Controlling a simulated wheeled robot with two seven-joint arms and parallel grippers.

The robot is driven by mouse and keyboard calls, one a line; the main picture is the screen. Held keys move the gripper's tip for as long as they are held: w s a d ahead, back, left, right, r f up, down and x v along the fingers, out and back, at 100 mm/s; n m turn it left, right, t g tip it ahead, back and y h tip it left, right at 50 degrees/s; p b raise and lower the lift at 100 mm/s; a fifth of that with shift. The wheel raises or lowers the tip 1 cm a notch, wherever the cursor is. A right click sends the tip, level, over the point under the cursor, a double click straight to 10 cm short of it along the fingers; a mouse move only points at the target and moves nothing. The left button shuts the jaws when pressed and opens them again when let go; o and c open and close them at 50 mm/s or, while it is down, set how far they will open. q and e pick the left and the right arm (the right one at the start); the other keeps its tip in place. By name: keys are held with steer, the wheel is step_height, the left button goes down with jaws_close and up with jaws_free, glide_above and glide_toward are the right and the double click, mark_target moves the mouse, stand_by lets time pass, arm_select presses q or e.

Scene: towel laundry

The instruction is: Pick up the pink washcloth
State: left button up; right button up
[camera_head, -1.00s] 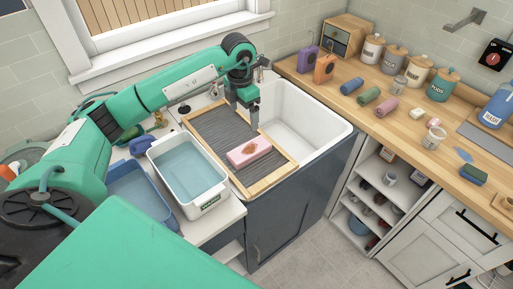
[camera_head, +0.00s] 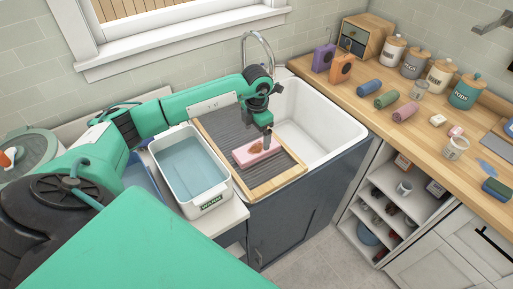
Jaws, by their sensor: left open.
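A folded pink washcloth (camera_head: 246,156) with a reddish-brown stain on top lies on the grey ribbed washboard with a wooden frame (camera_head: 277,186). My left gripper (camera_head: 267,140) points down over the right part of the washcloth, its fingertips at or just above the cloth. I cannot tell whether they touch it. The left gripper is open, though its finger gap is hard to see at this angle. My right gripper is out of view.
A white tub of water labelled WARM (camera_head: 191,170) stands left of the washboard. The white sink basin (camera_head: 330,130) is open at the right. Rolled cloths, including a pink one (camera_head: 405,112), and jars (camera_head: 466,90) stand on the wooden counter. A faucet (camera_head: 258,42) rises behind.

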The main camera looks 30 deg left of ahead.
mark_target(257, 147)
arm_select(q)
steer(key=shift+f, duration=0.6)
steer(key=shift+d+f+p, duration=0.1)
steer(key=shift+f+p, duration=0.1)
steer(key=shift+p, duration=0.2)
step_height(257, 147, down, 4)
steer(key=shift+p, duration=1.25)
steer(key=shift+f, duration=0.4)
steer(key=shift+c, duration=0.2)
steer(key=c, duration=1)
